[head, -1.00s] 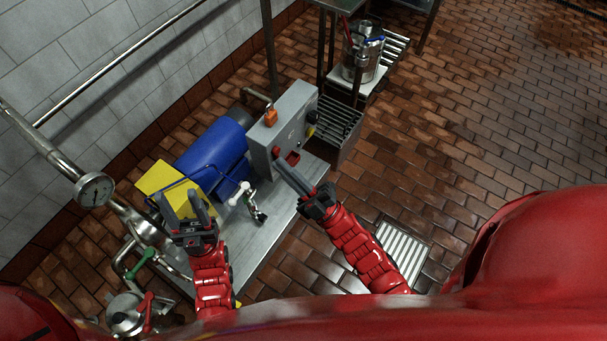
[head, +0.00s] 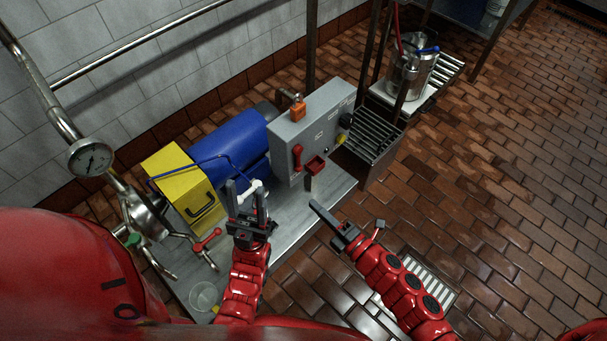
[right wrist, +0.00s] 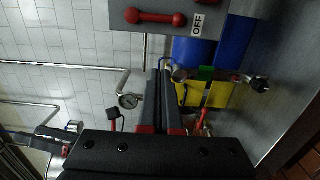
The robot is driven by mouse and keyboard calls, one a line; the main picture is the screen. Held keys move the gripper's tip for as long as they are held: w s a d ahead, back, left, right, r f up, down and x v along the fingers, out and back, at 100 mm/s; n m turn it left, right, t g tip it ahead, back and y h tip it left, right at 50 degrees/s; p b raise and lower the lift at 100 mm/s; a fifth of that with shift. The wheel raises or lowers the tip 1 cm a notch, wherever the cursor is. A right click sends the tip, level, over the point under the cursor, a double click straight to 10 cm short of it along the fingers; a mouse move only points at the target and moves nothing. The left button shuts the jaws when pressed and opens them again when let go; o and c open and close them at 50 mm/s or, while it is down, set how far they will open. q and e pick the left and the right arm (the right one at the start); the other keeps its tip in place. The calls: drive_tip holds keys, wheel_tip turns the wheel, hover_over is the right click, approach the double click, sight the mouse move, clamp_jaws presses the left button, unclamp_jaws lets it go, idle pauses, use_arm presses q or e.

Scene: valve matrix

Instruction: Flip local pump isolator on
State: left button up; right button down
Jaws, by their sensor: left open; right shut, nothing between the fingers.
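The grey control box (head: 325,122) stands on the pump's metal base. Its front has an upright red handle (head: 297,156) and, right of it, a red square part (head: 315,165). In the right wrist view, a red handle (right wrist: 155,17) lies sideways on the grey face, its right end near a label reading OFF (right wrist: 198,22). My right gripper (head: 313,204) is shut and empty, in front of and below the box, apart from it. It also shows in the right wrist view (right wrist: 160,75). My left gripper (head: 246,187) is open and empty, left of the box.
The blue motor (head: 228,145) and yellow guard (head: 180,178) stand left of the box. A gauge (head: 90,157) and pipes are at far left. A slatted stand (head: 372,135) and a steel vessel (head: 415,75) are right of it. The tiled floor at right is clear.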

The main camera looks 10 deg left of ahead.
sight(292, 164)
drive_tip(key=w+a, duration=0.2)
drive_tip(key=w, duration=0.1)
drive_tip(key=w+a+b, duration=0.1)
drive_tip(key=w+a, duration=0.1)
drive_tip(key=w, duration=0.1)
drive_tip(key=w+a+b, duration=0.1)
drive_tip(key=w+a, duration=0.1)
drive_tip(key=a, duration=0.1)
drive_tip(key=shift+w+f, duration=0.1)
drive_tip(key=shift+w, duration=0.3)
drive_tip(key=shift+w+d, duration=0.2)
drive_tip(key=shift+w, duration=0.2)
drive_tip(key=shift+w+d+n+b, duration=0.15)
drive_tip(key=shift+n+b, duration=0.15)
drive_tip(key=shift+b, duration=0.25)
drive_tip(key=shift+w, duration=0.1)
